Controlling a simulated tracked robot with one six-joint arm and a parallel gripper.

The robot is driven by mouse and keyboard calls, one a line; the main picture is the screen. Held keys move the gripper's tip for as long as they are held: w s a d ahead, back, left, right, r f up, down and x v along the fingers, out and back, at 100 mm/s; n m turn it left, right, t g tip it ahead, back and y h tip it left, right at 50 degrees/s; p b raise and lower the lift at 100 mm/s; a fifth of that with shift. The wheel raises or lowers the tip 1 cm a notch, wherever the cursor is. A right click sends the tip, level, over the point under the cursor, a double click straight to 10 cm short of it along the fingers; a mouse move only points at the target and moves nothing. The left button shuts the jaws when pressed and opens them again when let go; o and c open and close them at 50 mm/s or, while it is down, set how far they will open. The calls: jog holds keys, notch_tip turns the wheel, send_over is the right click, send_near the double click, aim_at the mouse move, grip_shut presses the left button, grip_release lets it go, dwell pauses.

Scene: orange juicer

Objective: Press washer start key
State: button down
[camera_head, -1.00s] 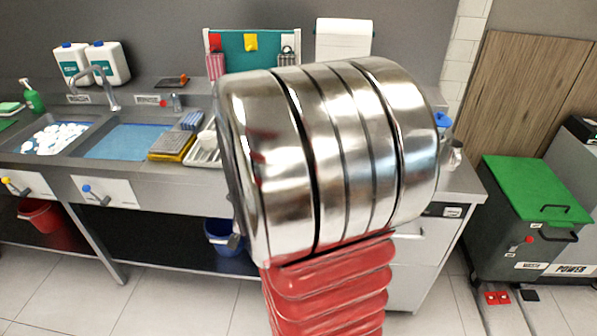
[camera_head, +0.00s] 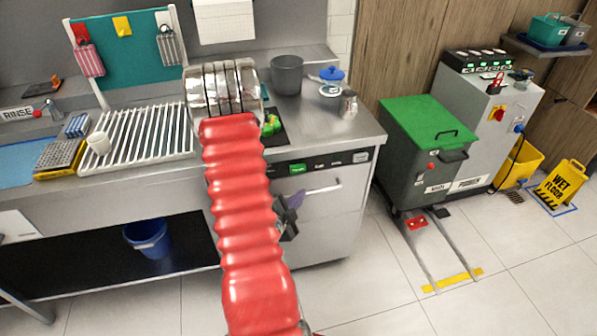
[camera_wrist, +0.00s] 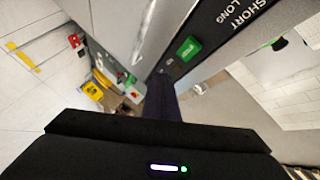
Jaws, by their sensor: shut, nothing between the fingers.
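The washer (camera_head: 335,232) is a grey machine under the counter with a dark control strip (camera_head: 340,161) along its top front. The green start key (camera_head: 297,169) sits near the left part of that strip. In the wrist view the green key (camera_wrist: 189,48) is above and right of the fingertips, beside the words SHORT and LONG.
A dish rack (camera_head: 140,136), a grey pot (camera_head: 287,75) and a small metal jug (camera_head: 348,104) stand on the counter. A green-lidded bin (camera_head: 425,125) stands right of the washer. A yellow wet-floor sign (camera_head: 562,183) is far right. The floor before the washer is clear.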

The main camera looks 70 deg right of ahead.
jog(key=shift+s+a+f+m+g, duration=0.15)
jog(key=shift+s+m+g, duration=0.25)
jog(key=shift+s, duration=0.75)
send_near(303, 170)
jog(key=shift+s+d+f, duration=0.25)
jog(key=shift+s+d, duration=0.15)
jog(key=shift+d, duration=0.25)
jog(key=shift+s+d+f, duration=0.3)
jog(key=shift+s+d, duration=0.1)
jog(key=shift+d, duration=0.25)
jog(key=shift+s+d+f, duration=0.25)
jog(key=shift+s+d, duration=0.15)
jog(key=shift+d, duration=0.25)
jog(key=shift+w+d, duration=0.3)
jog(key=shift+d, duration=0.05)
jog(key=shift+w+d, duration=0.25)
jog(key=shift+d, duration=0.2)
dwell(1.3)
jog(key=shift+a, duration=0.1)
jog(key=shift+s+a, duration=0.5)
jog(key=shift+a, duration=0.2)
